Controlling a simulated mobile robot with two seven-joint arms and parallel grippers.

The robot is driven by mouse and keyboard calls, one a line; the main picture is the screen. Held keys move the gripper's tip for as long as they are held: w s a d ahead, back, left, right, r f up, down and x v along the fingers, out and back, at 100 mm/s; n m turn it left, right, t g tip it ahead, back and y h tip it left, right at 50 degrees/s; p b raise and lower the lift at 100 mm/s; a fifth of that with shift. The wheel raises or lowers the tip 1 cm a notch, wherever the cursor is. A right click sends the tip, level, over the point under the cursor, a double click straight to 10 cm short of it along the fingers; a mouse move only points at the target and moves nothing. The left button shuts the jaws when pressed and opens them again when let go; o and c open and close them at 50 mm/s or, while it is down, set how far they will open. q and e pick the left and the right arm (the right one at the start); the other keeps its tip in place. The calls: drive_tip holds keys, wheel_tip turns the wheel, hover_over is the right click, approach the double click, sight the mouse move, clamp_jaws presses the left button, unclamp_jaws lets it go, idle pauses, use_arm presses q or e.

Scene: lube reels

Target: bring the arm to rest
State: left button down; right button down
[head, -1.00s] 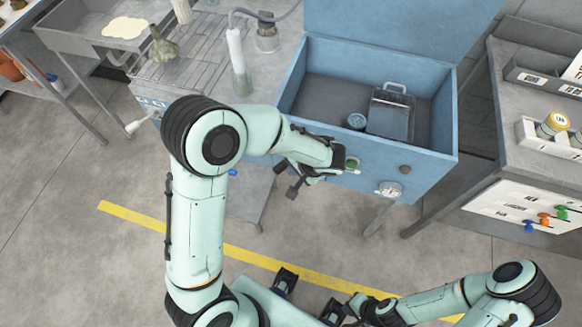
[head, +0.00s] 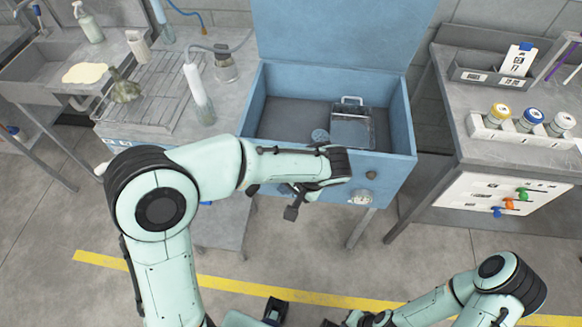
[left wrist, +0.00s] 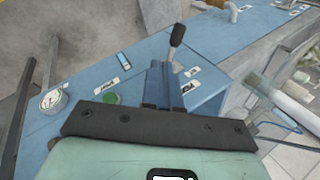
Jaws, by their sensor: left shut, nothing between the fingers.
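My left arm comes in from the left with a bent elbow, and its forearm (head: 285,170) crosses the front of the open blue tank (head: 398,115). My left gripper (head: 300,190) is partly hidden below the wrist, close to the tank's front. In the left wrist view its fingers (left wrist: 162,72) are shut and empty. A lever with a black handle (left wrist: 177,36) stands just beyond them. My right arm (head: 440,305) is low at the bottom right. Its gripper is at the bottom edge, partly cut off, so its opening is unclear.
A gauge (left wrist: 54,101) and green button (left wrist: 111,97) are near my left gripper. The right bench bears a rack of bottles (head: 528,124). Open floor lies below.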

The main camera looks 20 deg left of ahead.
use_arm(q)
drive_tip(key=s+d+f+n+h, duration=0.1)
drive_tip(key=s+f+n+h, duration=0.1)
drive_tip(key=s+f, duration=0.5)
drive_tip(key=s+d+f+n+g+h, duration=0.1)
drive_tip(key=s+f+h, duration=0.3)
drive_tip(key=f, duration=1.1)
drive_tip(key=s+d+f+n+g+h, duration=0.1)
drive_tip(key=s+f+n+h, duration=0.2)
drive_tip(key=s+f, duration=0.6)
wheel_tip(320, 180, down, 3)
drive_tip(key=shift+s+r+p, duration=0.15)
drive_tip(key=shift+s+p, duration=0.2)
